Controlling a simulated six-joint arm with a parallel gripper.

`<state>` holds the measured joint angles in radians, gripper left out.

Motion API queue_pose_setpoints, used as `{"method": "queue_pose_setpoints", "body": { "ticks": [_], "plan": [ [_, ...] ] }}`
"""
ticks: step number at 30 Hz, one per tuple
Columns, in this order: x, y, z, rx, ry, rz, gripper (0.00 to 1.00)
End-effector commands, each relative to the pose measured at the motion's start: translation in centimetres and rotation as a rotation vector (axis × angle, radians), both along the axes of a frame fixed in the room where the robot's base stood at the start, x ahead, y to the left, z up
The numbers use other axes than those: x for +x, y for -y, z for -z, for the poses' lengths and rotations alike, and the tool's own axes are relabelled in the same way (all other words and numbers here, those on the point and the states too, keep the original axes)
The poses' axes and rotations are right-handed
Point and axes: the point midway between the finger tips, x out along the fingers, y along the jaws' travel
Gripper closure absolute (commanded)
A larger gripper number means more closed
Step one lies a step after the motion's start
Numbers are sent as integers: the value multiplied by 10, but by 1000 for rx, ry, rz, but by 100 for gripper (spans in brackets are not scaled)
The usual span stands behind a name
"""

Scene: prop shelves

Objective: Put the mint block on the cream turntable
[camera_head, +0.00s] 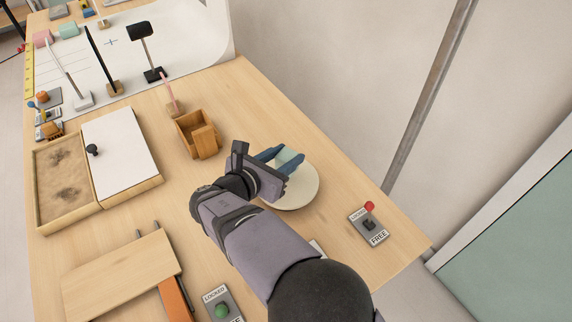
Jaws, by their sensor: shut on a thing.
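The mint block (287,155) is held between the blue fingers of my gripper (280,155), which is shut on it. The cream turntable (305,194) is a round pale disc on the right side of the wooden table. The block and fingers overlap the turntable's far edge in this view. I cannot tell whether the block touches the disc or is above it. My gripper body and wrist hide the turntable's left part.
An open wooden box (198,138) stands left of my gripper. A panel with a red knob (369,206) lies right of the turntable, and one with a green knob (221,311) is at the front. A sand tray (98,203) is at left. Lamp-like props (153,74) stand behind.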

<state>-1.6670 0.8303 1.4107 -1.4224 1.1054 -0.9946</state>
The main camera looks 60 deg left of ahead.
Motion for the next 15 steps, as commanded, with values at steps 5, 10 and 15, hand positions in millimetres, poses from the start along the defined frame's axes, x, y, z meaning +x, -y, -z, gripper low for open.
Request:
{"method": "queue_pose_setpoints", "body": {
  "ticks": [5,10,15],
  "plan": [
    [0,0,4,-2,1,-1,92],
    [0,0,23,-3,1,-2,92],
    [0,0,37,-1,0,0,92]
  ]
}}
